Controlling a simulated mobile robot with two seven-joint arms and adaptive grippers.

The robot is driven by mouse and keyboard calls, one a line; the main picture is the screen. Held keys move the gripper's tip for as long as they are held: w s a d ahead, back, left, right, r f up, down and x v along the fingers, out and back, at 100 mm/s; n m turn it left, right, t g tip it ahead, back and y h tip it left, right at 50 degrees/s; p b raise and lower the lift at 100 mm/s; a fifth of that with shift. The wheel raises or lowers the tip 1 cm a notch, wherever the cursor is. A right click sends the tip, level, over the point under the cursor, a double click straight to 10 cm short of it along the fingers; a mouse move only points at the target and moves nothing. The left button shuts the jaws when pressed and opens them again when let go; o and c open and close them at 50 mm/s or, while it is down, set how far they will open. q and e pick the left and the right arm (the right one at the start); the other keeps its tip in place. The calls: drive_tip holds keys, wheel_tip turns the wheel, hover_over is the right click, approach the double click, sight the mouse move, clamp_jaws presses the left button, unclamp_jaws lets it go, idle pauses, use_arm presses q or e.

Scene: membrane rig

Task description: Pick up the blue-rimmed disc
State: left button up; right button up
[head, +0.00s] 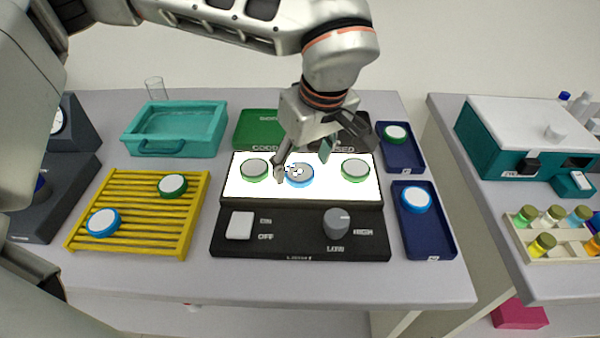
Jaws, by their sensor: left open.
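A blue-rimmed disc (299,177) lies on the lit white panel between two green-rimmed discs (255,170) (355,170). My left gripper (303,170) is open right above it, fingers pointing down, and partly hides it. I cannot tell whether the fingers touch the disc. Another blue-rimmed disc (103,222) lies on the yellow slatted rack (182,222) at the left. A third blue-rimmed disc (416,199) lies in the front dark blue tray (432,243) at the right. My right gripper is not in view.
The light box (285,245) has a white switch (239,225) and a grey knob (337,223). A teal tray (176,145) stands back left, a green plate (257,125) behind the panel. Green-rimmed discs lie on the rack (172,186) and in the back right tray (396,132).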

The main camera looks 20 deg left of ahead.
use_arm(q)
drive_tip(key=shift+x, duration=0.95)
drive_tip(key=c, duration=1.1)
